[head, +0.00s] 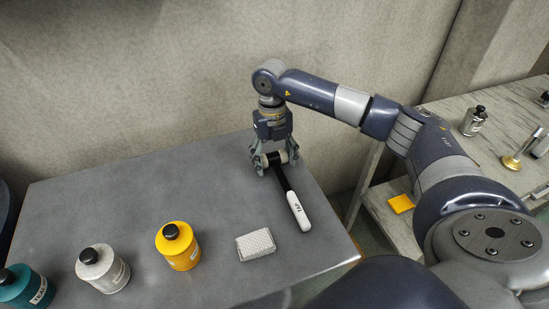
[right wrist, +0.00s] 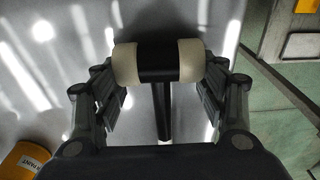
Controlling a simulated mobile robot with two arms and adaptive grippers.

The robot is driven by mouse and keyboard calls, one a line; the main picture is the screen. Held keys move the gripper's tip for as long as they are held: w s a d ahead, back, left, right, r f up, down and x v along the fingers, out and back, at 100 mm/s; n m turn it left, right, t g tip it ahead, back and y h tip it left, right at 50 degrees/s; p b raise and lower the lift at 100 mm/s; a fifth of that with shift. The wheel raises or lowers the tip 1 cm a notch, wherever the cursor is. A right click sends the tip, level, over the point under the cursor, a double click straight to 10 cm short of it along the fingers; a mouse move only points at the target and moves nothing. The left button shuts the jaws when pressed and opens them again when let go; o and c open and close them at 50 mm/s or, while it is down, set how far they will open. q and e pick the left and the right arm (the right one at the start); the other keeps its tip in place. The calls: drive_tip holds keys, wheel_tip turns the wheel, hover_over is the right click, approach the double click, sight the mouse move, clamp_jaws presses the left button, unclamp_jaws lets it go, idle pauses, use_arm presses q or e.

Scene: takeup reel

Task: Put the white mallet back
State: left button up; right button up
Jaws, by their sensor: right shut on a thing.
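The white mallet (head: 299,212) has a black shaft, a white grip marked "TAP" and a pale head with a black middle band. It is over the right part of the grey table (head: 190,150), its grip toward the front edge; I cannot tell whether it touches the surface. My right gripper (head: 274,164) points down and is shut on the mallet's head. In the right wrist view the pale head (right wrist: 130,64) spans between the fingers (right wrist: 160,85), with the shaft running down between them. My left gripper is not in view.
A yellow bottle (head: 178,248), a white bottle (head: 100,270) and a teal bottle (head: 27,290) stand at the front left. A white textured block (head: 256,246) lies left of the grip. A side bench (head: 500,130) at right holds a bottle (head: 472,121). The table's back left is clear.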

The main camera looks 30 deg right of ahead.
drive_tip(key=o, duration=1.4)
drive_tip(key=shift+o, duration=0.2)
drive_tip(key=shift+o, duration=1.2)
drive_tip(key=shift+r, duration=0.15)
drive_tip(key=shift+w+r+p, duration=0.15)
drive_tip(key=shift+r+p, duration=0.8)
drive_tip(key=shift+r, duration=0.5)
drive_tip(key=shift+w+r+p, duration=0.1)
drive_tip(key=shift+r+p, duration=0.85)
drive_tip(key=shift+r, duration=0.45)
